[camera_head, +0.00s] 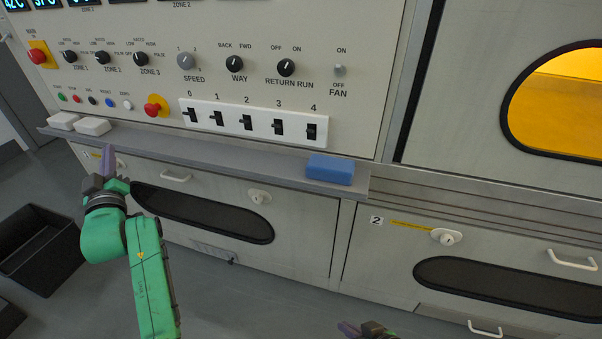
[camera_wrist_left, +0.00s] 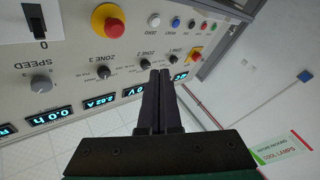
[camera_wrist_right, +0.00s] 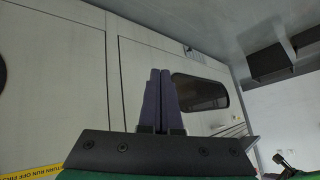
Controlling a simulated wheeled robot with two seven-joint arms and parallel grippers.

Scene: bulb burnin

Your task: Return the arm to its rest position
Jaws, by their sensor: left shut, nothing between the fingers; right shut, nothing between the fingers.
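My left gripper (camera_head: 107,162) is at the left in the head view, pointing up in front of the ledge below the control panel (camera_head: 290,70). It is shut and empty, and its two dark fingers lie together in the left wrist view (camera_wrist_left: 158,100). My right gripper (camera_head: 362,328) is low at the bottom edge of the head view, in front of the lower cabinet. It is shut and empty, and its fingers are together in the right wrist view (camera_wrist_right: 160,100). Most of my right arm is out of the head view.
A ledge (camera_head: 235,150) juts out under the panel, with a blue block (camera_head: 330,169) and two white blocks (camera_head: 93,126) on it. A black open bin (camera_head: 45,250) stands on the floor at the left. Cabinet handles (camera_head: 572,259) stick out at the right.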

